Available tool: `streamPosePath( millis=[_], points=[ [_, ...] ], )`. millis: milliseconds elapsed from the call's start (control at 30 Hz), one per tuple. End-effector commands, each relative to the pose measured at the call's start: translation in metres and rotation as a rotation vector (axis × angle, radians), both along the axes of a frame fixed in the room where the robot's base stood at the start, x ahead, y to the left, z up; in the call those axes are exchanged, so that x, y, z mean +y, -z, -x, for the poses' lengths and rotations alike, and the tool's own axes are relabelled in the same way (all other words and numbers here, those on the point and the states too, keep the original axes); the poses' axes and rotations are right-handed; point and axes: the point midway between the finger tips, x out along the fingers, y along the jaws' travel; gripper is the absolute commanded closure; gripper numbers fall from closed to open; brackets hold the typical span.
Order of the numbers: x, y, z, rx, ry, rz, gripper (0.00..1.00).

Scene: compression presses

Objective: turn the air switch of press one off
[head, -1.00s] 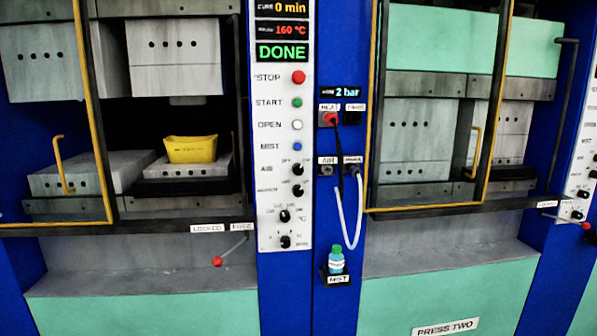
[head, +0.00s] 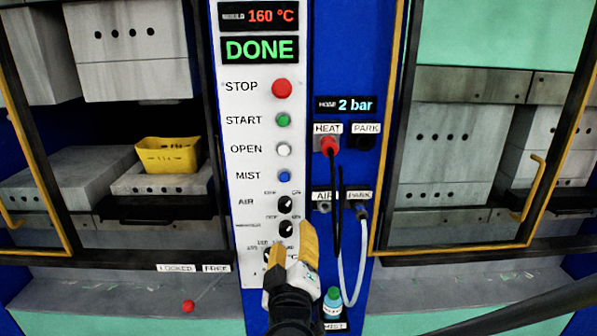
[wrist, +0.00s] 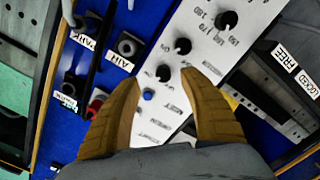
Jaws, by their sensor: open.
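The air switch (head: 285,204) of press one is a black knob beside the label AIR on the white panel (head: 240,120). Its pale mark seems to point up and right; its small position labels are too blurred to read. In the wrist view the air switch (wrist: 163,73) shows between my fingertips, next to the blue MIST button (wrist: 148,95). My gripper (head: 291,240) is open and empty, with yellow fingers. In the head view it is in front of the panel's lower part, below the air switch, partly hiding the lower dials. The wrist view shows my gripper (wrist: 160,80) too.
A second knob (head: 286,229) is just below the air switch. To the panel's right are the HEAT plug (head: 328,146), hanging hoses and a mist bottle (head: 333,300). A yellow part (head: 168,155) sits in the left press. A red-tipped lever (head: 188,305) is at lower left.

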Motion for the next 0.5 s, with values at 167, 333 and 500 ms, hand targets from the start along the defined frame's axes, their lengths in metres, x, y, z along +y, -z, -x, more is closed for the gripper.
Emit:
streamPosePath(
  millis=[167, 333, 500],
  points=[
    [0.016, -0.007, -0.006, -0.04, -0.033, 0.019, 0.49],
    [0.013, -0.005, -0.035, -0.039, -0.028, 0.019, 0.49],
    [0.012, -0.005, -0.07, -0.039, -0.028, 0.019, 0.49]
  ],
)
